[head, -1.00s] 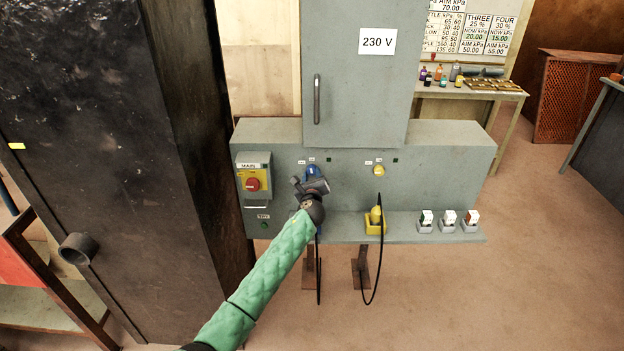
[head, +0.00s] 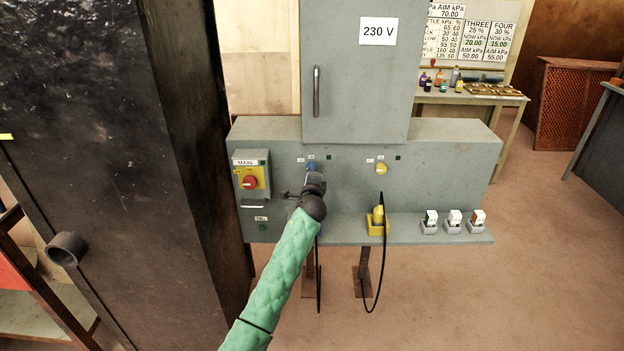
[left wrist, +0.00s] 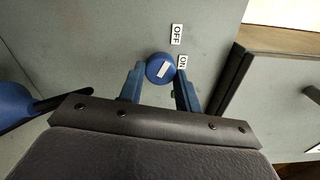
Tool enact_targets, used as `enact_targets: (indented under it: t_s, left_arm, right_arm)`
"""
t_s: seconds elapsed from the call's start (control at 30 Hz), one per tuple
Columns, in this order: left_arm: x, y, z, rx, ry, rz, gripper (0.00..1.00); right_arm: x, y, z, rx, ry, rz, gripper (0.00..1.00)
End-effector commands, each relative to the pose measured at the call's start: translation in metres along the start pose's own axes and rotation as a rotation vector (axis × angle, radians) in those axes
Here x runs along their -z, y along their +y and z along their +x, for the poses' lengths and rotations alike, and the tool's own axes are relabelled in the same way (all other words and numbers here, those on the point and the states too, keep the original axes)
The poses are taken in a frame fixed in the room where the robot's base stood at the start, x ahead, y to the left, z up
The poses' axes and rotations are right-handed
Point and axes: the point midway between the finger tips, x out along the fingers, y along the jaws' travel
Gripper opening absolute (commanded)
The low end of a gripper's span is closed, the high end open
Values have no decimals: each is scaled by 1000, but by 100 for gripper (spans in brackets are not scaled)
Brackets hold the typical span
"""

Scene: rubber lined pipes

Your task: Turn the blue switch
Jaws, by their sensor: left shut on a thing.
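The blue switch (head: 311,166) is a round knob on the grey panel, left of the yellow knob. In the left wrist view the blue switch (left wrist: 158,66) shows face-on with a slanted white mark. The OFF label (left wrist: 176,34) and ON label (left wrist: 182,61) are beside it. My left gripper (left wrist: 159,74) has one blue finger on each side of the knob and is shut on it. In the head view my left gripper (head: 313,179) covers the lower part of the switch. My right gripper is not in view.
The main switch (head: 250,182), with a red knob, is to the left. The yellow knob (head: 381,169) and a yellow plug (head: 378,215) with a hanging black cable are to the right. A blue object (left wrist: 14,104) is at the left edge of the wrist view.

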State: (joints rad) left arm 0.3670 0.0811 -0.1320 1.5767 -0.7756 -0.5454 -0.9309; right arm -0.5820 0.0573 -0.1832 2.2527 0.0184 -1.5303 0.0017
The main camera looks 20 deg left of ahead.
Motion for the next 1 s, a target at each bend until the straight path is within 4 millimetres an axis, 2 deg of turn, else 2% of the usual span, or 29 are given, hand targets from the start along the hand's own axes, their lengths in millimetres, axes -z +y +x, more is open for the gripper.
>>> enact_targets:
  t_s: [0.2, 0.4, 0.6, 1.0]
  left_arm:
    - [0, 3, 0, -3, -1, -189, 11]
    - [0, 3, 0, -3, -2, -311, 11]
    - [0, 2, 0, -3, -1, -398, 11]
    - [-1, 1, 0, -4, -2, -467, 11]
  right_arm:
    - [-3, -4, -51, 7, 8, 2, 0]
    - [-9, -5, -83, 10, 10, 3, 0]
    - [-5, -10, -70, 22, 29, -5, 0]
    - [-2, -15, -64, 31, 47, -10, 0]
